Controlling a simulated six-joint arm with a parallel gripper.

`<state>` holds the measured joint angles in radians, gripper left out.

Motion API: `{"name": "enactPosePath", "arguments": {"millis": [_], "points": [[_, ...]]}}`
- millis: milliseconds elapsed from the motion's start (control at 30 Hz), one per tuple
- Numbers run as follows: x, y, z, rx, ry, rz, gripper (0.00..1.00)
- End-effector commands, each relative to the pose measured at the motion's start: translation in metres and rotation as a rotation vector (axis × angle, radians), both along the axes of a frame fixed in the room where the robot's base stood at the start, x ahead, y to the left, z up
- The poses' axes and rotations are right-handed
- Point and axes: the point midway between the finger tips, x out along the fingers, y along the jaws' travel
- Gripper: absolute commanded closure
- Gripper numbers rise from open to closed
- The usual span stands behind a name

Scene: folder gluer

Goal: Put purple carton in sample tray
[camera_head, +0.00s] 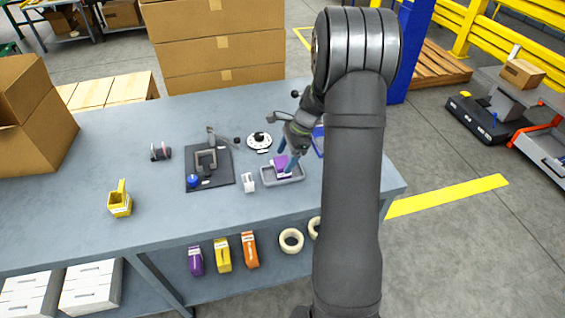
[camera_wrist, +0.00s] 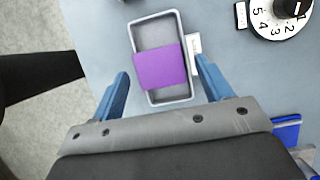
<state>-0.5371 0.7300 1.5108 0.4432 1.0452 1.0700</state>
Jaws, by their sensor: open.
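The purple carton (camera_wrist: 160,67) lies in the grey sample tray (camera_wrist: 152,26) in the wrist view, set across its width and over its side rims. The carton also shows in the head view (camera_head: 280,164), inside or on the tray (camera_head: 297,178). My gripper (camera_wrist: 162,88) is open, with one blue finger on each side of the tray and clear gaps to the carton. In the head view my gripper (camera_head: 289,162) is just above the carton and partly hides it. I cannot tell whether the carton rests fully on the tray floor.
A white dial (camera_head: 259,141) stands behind the tray, and a small white item (camera_head: 249,182) is beside it. A dark fixture board (camera_head: 211,180), a yellow holder (camera_head: 120,204) and a tape dispenser (camera_head: 160,152) are further left. The bench's left front is mostly clear.

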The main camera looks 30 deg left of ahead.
Motion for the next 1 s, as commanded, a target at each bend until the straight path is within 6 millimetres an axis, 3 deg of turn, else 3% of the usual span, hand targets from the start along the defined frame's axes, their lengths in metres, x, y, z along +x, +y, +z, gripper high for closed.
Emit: {"name": "enactPosePath", "arguments": {"millis": [200, 400, 633, 1000], "points": [[0.014, -0.013, 0.046, 0.002, -0.004, -0.001, 0.28], [0.022, -0.022, 0.073, 0.001, -0.001, 0.000, 0.28], [0.024, -0.024, 0.082, 0.000, 0.002, -0.001, 0.28], [0.022, -0.023, 0.076, -0.001, 0.002, 0.001, 0.28]]}}
